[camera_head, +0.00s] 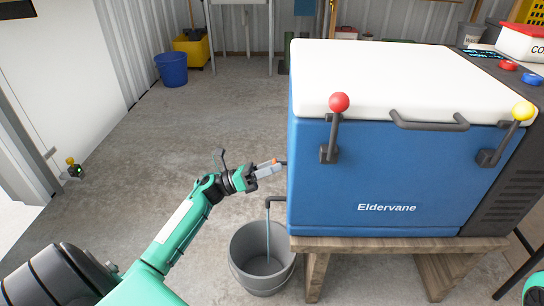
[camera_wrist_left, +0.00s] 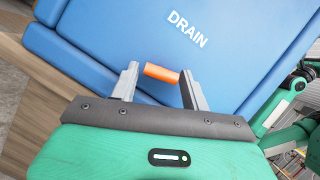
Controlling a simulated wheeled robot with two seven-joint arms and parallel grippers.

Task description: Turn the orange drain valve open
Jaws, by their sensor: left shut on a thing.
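The orange drain valve handle (camera_wrist_left: 161,73) lies between the two grey fingers in the left wrist view, in front of the blue side panel marked DRAIN. My left gripper (camera_head: 275,165) is shut on the handle at the left side of the blue Eldervane machine (camera_head: 387,180). Only a small bit of orange shows in the head view. Below the gripper, a dark drain pipe (camera_head: 276,199) sticks out from the machine. A thin pale-blue stream (camera_head: 268,228) runs from it down into a grey bucket (camera_head: 237,265). My right gripper is not in view.
The machine has a white lid (camera_head: 400,75), a red-knobbed lever (camera_head: 333,130) and a yellow-knobbed lever (camera_head: 510,130). It stands on a wooden table (camera_head: 400,245). A blue bucket (camera_head: 172,68) stands far back.

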